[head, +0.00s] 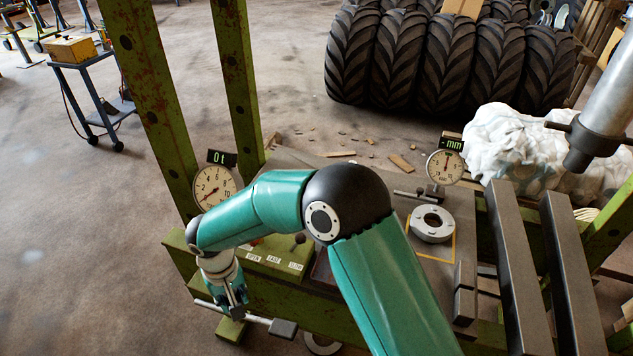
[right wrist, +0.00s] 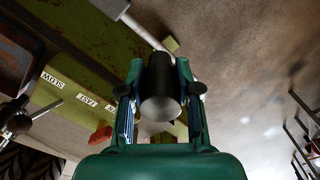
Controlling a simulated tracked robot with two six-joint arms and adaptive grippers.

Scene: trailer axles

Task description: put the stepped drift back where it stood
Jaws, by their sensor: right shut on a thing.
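My right gripper (right wrist: 160,88) is shut on a dark cylinder, which I take to be the stepped drift (right wrist: 160,85). Its paler round end faces the right wrist camera; its steps cannot be made out. In the head view my right gripper (head: 236,308) points down beside the front left of the green press frame, near a grey bar (head: 258,318) with a dark block at its end. The drift cannot be made out clearly there. My left gripper is not in view.
The ram (head: 603,105) hangs at the right, above two long steel bars (head: 522,270).

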